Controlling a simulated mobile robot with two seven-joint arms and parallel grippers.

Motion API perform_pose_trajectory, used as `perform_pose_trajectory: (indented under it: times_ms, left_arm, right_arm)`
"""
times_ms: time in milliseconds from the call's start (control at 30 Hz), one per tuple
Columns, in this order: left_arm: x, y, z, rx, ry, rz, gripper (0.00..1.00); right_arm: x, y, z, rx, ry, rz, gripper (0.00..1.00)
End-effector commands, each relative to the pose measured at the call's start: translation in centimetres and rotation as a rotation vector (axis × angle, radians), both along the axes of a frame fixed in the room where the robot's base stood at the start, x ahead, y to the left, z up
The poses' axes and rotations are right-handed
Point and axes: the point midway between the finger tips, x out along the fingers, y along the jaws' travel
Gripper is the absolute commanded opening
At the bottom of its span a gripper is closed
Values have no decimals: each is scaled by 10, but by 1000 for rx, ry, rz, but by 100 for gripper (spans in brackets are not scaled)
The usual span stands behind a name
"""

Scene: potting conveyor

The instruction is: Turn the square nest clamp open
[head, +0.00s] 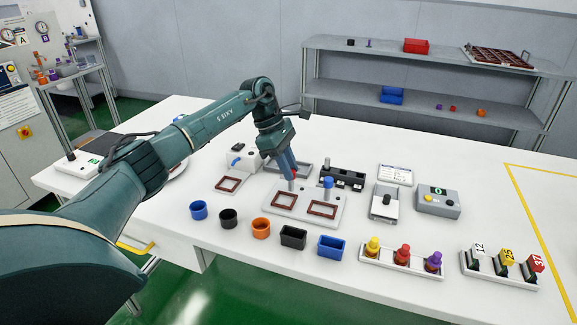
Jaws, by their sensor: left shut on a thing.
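A pale fixture plate (304,212) on the white table bears two brown-rimmed nests, a left one (285,200) and a right one (322,209). A clamp with a red top (293,174) stands behind the left nest. A clamp with a blue top (328,182) stands behind the right nest, untouched. My left gripper (291,172) points down over the red-topped clamp and is shut on it; the fingers hide part of its top. I cannot tell from the labels which nest is called square, or how far the clamp is turned. My right gripper is out of view.
Blue, black and orange cups (260,226) and two rectangular pots (293,237) stand in front of the plate. A black block (342,177) and a grey device (384,202) stand behind and right. A rack of coloured knobbed pieces (402,262) is at the front right.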

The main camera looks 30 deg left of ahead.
Motion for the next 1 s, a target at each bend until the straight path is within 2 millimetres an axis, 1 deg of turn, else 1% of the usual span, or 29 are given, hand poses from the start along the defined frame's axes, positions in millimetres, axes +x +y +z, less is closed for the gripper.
perform_pose_trajectory:
  times_ms: [67, 100, 367, 600, 733, 867, 1000]
  left_arm:
    - [1, 0, 2, -1, -4, -1, 0]
    - [1, 0, 2, -1, -4, -1, 22]
    - [0, 0, 1, -1, -2, 1, 43]
    - [0, 0, 1, 0, -1, 2, 43]
    - [0, 4, 10, 1, -3, 2, 43]
    - [-2, 13, 31, 0, -6, 4, 43]
    - [-4, 25, 62, -1, -6, 4, 43]
  right_arm:
    - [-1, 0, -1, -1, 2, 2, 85]
    - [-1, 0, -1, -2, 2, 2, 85]
    - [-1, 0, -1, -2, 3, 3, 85]
    - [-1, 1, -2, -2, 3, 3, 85]
    - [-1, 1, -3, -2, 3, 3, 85]
    - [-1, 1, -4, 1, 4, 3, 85]
    - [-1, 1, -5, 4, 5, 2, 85]
